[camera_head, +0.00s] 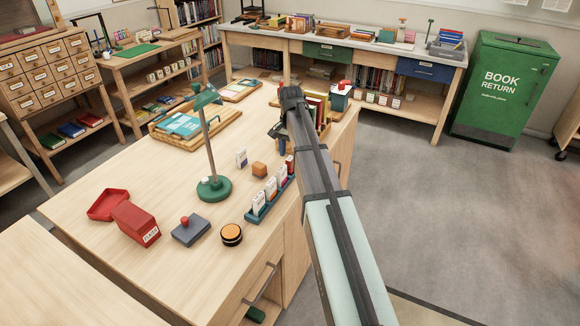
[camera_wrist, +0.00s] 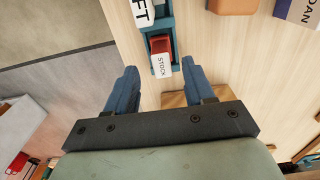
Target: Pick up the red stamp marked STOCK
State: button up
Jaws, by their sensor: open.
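The red stamp marked STOCK (camera_wrist: 160,46) stands in the end slot of a teal rack (camera_wrist: 162,14), its white label facing my gripper in the wrist view. In the head view the red stamp (camera_head: 290,161) is small at the far end of the rack (camera_head: 270,202), and its label cannot be read. My gripper (camera_wrist: 158,66) is open, with its blue fingers apart; in the wrist view the stamp appears between the fingertips. No contact shows, and the distance along the viewing direction is hard to judge. In the head view my arm hides part of the gripper.
Other stamps stand in the rack, one label ending in FT (camera_wrist: 142,10). An orange block (camera_head: 259,169), a white box (camera_head: 241,158) and a green lamp (camera_head: 213,188) stand left of the rack. Books (camera_head: 318,106) stand beyond my gripper. The table's right edge is close to the rack.

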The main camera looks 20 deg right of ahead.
aim_at(290, 158)
jog(key=shift+w+f, duration=0.1)
jog(key=shift+f, duration=1.9)
grip_shut()
